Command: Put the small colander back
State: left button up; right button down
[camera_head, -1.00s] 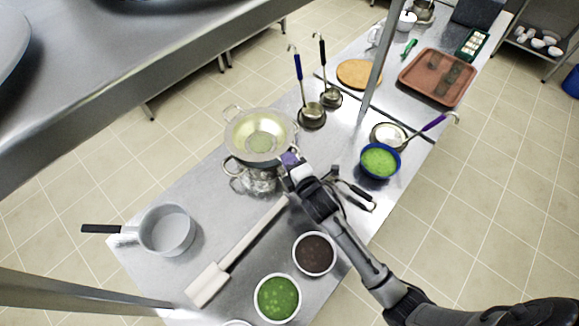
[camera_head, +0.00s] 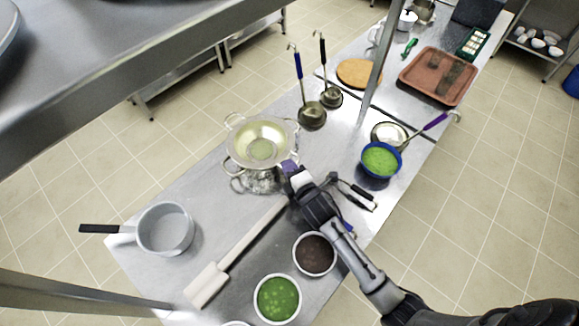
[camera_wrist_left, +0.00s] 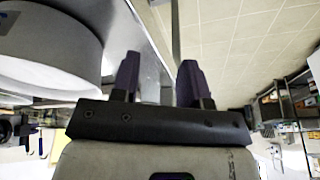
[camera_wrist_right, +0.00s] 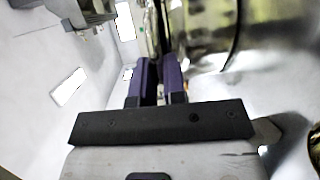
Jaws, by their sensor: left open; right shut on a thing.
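The small colander (camera_head: 274,132), a wide metal bowl with a loop handle at its upper left, is over a shiny metal pot (camera_head: 262,182) on the steel table. I cannot tell whether it touches the pot. My right gripper (camera_head: 289,163) is at the colander's lower-right rim, shut on its near handle, which the fingers mostly hide. In the right wrist view the fingers (camera_wrist_right: 160,80) are close together beside curved shiny metal. My left gripper (camera_wrist_left: 160,80) is open and empty in the left wrist view, outside the head view.
Ladles (camera_head: 312,115) stand behind the colander. A grey saucepan (camera_head: 166,229) is at left, a white spatula (camera_head: 207,283) in front. Bowls of dark (camera_head: 315,254) and green food (camera_head: 277,299) are near; a blue bowl (camera_head: 380,160) is right. A post (camera_head: 376,70) rises from the table.

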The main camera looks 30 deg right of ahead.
jog(key=c, duration=1.2)
grip_release()
jog(key=shift+r, duration=0.25)
jog(key=s, duration=0.4)
jog(key=s+r, duration=0.1)
jog(key=s, duration=0.3)
jog(key=s+r+p, duration=0.1)
jog(key=s, duration=0.2)
jog(key=shift+s+a+r, duration=0.15)
jog(key=shift+s+r, duration=0.1)
jog(key=shift+s, duration=0.15)
jog(key=shift+s, duration=0.1)
